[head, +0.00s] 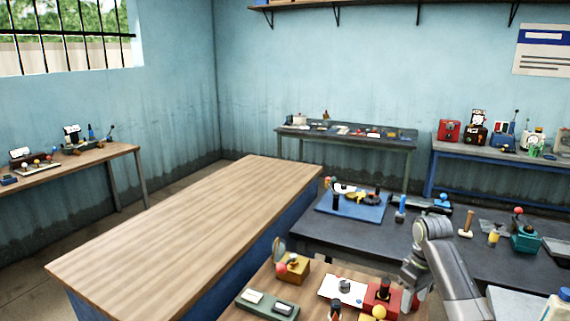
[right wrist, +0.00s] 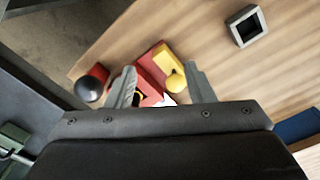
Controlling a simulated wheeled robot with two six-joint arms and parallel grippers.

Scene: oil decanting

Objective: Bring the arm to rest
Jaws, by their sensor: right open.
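My right arm (head: 455,280) comes in from the lower right in the head view. It is bent, with its gripper (head: 408,278) pointing down over the right part of the near wooden table (head: 325,272). In the right wrist view the two fingers of the right gripper (right wrist: 160,68) stand apart with nothing held between them. A red block (right wrist: 150,72) with a yellow piece (right wrist: 168,64) shows beyond and between the fingers. I cannot tell how far above it the fingers are. My left gripper is in neither view.
A red box (head: 378,302), an orange-brown block (head: 293,270) and a green tray (head: 262,309) are on the near table. A dark bench (head: 330,237) with tools stands behind. A white bottle (head: 556,308) is at lower right. The long wooden table (head: 190,225) is bare.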

